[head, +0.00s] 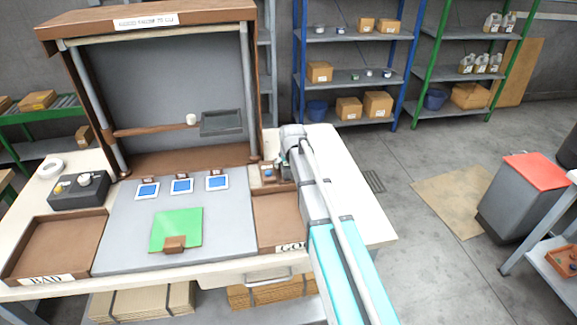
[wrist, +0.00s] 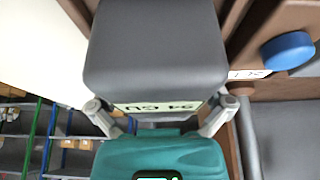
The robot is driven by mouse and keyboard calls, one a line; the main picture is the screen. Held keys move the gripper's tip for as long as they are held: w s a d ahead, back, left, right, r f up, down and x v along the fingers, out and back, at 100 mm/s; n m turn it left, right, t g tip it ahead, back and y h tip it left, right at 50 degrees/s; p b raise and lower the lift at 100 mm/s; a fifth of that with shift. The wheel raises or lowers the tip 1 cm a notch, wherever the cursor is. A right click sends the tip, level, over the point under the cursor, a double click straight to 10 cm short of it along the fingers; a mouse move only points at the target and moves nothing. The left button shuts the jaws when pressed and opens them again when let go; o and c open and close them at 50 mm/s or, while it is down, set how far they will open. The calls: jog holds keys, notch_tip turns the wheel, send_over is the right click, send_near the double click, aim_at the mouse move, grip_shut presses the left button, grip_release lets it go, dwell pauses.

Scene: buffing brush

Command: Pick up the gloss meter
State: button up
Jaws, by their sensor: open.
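A teal device with a small lit display, which looks like the gloss meter (wrist: 160,158), fills the lower middle of the wrist view. My gripper (wrist: 163,132) is open, with one pale finger near each upper side of the teal device. Contact cannot be told. In the head view my gripper (head: 287,168) is low at the bench's right side, and my arm hides most of the meter there.
A blue round knob (wrist: 288,50) on brown wood is close to the right of my gripper. The brown GOOD tray (head: 277,215) lies in front. A green plate (head: 177,229) lies on the grey work surface. The bench's right end (head: 345,190) is clear.

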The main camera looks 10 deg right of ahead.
jog(key=c, duration=0.9)
jog(key=shift+o, duration=0.2)
jog(key=shift+r, duration=0.2)
notch_tip(320, 180, up, 2)
jog(key=p, duration=0.2)
jog(key=shift+r+p, duration=0.1)
jog(key=shift+p, duration=0.2)
jog(key=p+v, duration=0.2)
jog(key=v, duration=0.1)
jog(key=s+p+v, duration=0.1)
jog(key=p+v, duration=0.2)
jog(key=s+p+v, duration=0.1)
jog(key=p+v, duration=0.1)
jog(key=v, duration=0.1)
jog(key=shift+a+f+p, duration=0.3)
jog(key=shift+f+p, duration=0.05)
jog(key=shift+s+a+r+p, duration=0.15)
jog(key=shift+s+r+p, duration=0.4)
jog(key=shift+s, duration=0.85)
jog(key=shift+s+a+r+p, duration=0.15)
jog(key=shift+s+r+p, duration=0.4)
jog(key=shift+s, duration=0.9)
jog(key=shift+s+a+r+p, duration=0.15)
jog(key=shift+s+r+p, duration=0.4)
jog(key=shift+s, duration=0.85)
jog(key=shift+a, duration=0.15)
